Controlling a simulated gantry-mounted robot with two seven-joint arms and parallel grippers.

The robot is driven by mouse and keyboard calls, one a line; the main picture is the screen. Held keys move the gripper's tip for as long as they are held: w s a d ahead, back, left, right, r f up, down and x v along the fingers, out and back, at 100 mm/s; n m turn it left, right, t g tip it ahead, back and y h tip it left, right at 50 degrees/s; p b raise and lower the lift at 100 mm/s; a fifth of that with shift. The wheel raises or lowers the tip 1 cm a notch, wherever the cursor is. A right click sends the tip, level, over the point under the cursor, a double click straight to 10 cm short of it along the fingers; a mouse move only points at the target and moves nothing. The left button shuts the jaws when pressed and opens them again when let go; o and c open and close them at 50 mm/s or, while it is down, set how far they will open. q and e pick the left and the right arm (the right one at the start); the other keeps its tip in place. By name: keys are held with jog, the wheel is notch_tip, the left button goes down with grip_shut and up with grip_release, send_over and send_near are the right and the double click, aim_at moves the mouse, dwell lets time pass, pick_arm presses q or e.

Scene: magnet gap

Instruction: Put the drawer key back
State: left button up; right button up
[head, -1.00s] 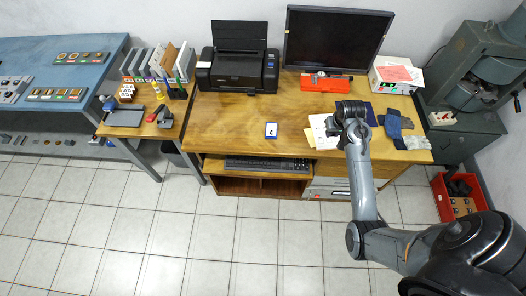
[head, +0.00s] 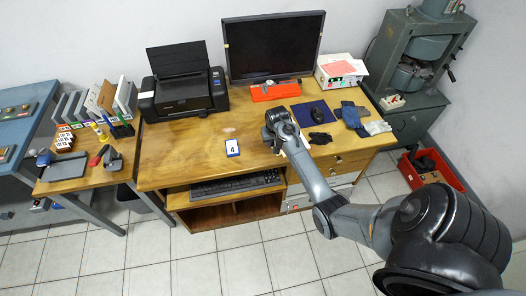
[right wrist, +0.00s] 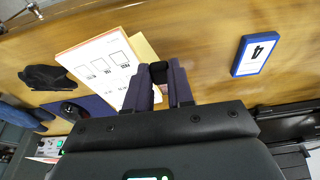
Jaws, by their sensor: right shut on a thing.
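My right gripper (head: 272,140) is above the desk's front part, right of the card marked 4 (head: 232,147). In the right wrist view my right gripper (right wrist: 158,78) is shut on a small black thing (right wrist: 158,69) between its fingertips. It may be the drawer key, but its shape is mostly hidden. Behind the fingers lies a white sheet with printed boxes (right wrist: 105,65) on a yellowish one. The desk's drawers (head: 338,163) are below the top, right of the keyboard; all look shut, and no keyhole can be made out. My left gripper is not in view.
A keyboard (head: 235,184) is on the lower shelf. The desktop's left front is clear.

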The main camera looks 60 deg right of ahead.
aim_at(263, 154)
jog(key=w, duration=0.1)
jog(key=w+a+f, duration=0.1)
jog(key=w+f, duration=0.1)
jog(key=shift+w+a+f+b, duration=0.15)
jog(key=shift+w+f+b, duration=0.1)
jog(key=shift+w+b, duration=0.1)
jog(key=shift+s+a+b+x, duration=0.15)
jog(key=shift+b+x, duration=0.1)
jog(key=shift+x, duration=0.7)
jog(key=shift+s+a+b+x, duration=0.15)
jog(key=shift+b+x, duration=0.05)
jog(key=shift+x, duration=0.75)
jog(key=shift+f, duration=0.15)
jog(key=shift+f, duration=0.4)
jog(key=shift+f, duration=0.1)
jog(key=o, duration=0.9)
jog(key=shift+c, duration=0.2)
